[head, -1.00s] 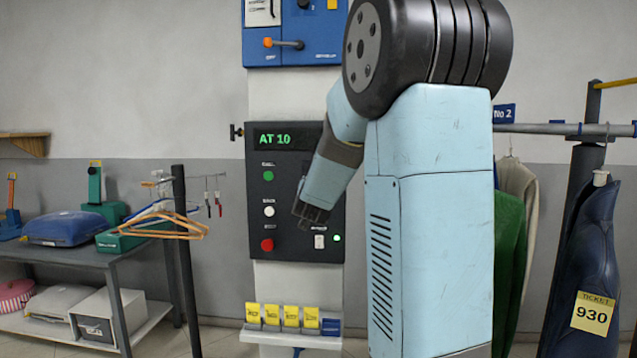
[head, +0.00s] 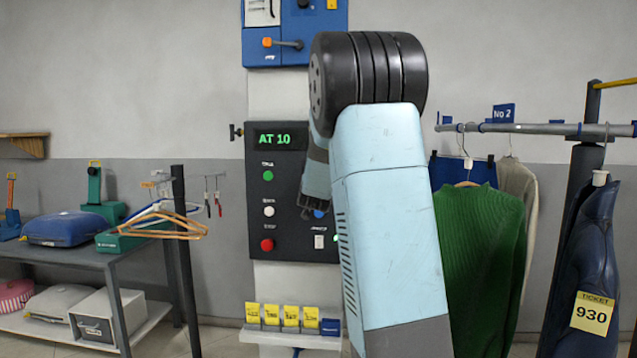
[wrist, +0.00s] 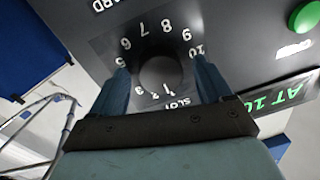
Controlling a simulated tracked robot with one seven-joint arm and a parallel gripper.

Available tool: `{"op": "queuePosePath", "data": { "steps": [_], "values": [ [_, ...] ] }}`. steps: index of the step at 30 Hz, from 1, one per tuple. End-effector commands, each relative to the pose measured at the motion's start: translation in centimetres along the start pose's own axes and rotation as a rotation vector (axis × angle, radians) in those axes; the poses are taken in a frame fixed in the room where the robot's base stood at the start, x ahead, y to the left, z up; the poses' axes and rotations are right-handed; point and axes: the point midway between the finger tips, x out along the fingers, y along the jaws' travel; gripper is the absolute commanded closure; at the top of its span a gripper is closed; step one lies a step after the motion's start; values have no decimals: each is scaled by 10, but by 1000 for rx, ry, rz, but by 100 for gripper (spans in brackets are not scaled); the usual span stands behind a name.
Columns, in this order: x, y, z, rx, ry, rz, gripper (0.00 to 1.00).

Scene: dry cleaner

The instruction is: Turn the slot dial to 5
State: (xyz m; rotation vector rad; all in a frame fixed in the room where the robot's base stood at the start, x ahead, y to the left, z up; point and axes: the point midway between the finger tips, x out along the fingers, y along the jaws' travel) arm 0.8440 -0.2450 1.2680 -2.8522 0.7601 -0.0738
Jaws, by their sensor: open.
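The slot dial (wrist: 160,75) is a dark round knob in the wrist view, on a panel with numbers around it, which appear upside down. I cannot make out its pointer. The display (head: 281,139) above reads AT 10 in green. My gripper (wrist: 161,72) is open, with one blue finger on each side of the dial, near the 5 and the 10. I cannot tell whether the fingers touch it. In the head view my gripper (head: 308,211) is at the panel's right side and my arm hides the dial.
The dark control panel (head: 287,235) has a green button (head: 268,175), a white button (head: 268,211) and a red button (head: 267,244). Yellow tickets (head: 290,316) stand on a ledge below. A green sweater (head: 480,240) hangs at right, beyond my arm.

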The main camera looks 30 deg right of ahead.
Motion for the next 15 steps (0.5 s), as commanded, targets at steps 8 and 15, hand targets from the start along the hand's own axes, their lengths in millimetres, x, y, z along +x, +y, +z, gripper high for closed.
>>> {"op": "queuePosePath", "data": {
  "steps": [8,15],
  "values": [
    [0,0,0,0,0,0,45],
    [0,0,0,0,0,0,68]
  ]
}}
